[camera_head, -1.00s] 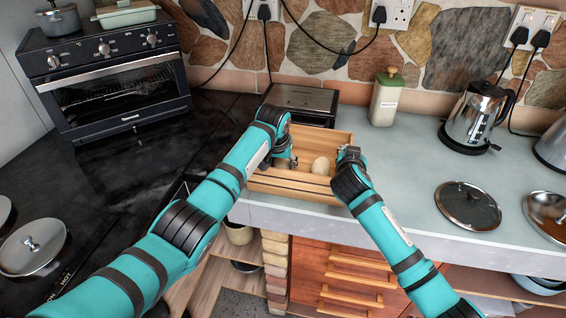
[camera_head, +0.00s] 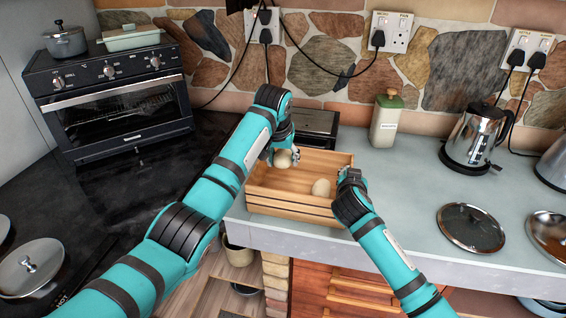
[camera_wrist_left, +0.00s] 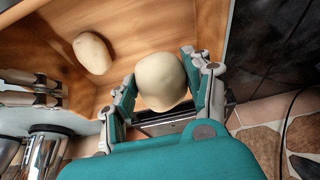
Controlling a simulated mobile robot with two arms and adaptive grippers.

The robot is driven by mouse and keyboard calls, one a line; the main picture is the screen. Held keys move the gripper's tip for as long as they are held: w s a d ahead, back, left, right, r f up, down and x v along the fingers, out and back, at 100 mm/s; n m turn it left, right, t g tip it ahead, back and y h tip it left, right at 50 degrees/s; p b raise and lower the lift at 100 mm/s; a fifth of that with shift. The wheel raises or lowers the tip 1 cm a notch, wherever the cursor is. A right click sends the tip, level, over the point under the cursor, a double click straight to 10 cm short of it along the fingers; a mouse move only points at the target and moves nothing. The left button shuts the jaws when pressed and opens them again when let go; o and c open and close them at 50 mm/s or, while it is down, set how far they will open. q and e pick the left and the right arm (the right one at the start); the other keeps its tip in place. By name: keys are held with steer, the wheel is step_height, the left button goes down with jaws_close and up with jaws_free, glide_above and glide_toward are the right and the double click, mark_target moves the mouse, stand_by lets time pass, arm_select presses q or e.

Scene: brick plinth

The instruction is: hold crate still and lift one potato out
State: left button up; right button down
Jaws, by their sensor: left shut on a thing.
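The wooden crate (camera_head: 290,204) stands on the grey counter near its front edge. My left gripper (camera_head: 284,152) is shut on a pale potato (camera_head: 285,160) and holds it above the back left part of the crate. In the left wrist view this potato (camera_wrist_left: 162,82) sits between the two fingers of my left gripper (camera_wrist_left: 160,90). A second potato (camera_head: 321,187) lies on the crate floor towards the right; it also shows in the left wrist view (camera_wrist_left: 92,53). My right gripper (camera_head: 348,178) is at the crate's right wall, its fingers mostly hidden by its own arm.
A dark appliance (camera_head: 308,124) stands right behind the crate. A green-lidded canister (camera_head: 386,120), a kettle (camera_head: 472,135) and a glass lid (camera_head: 470,228) stand to the right. A toaster oven (camera_head: 115,100) is at the left.

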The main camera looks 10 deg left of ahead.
steer(key=c, duration=1.4)
jaws_free()
steer(key=shift+o, duration=0.2)
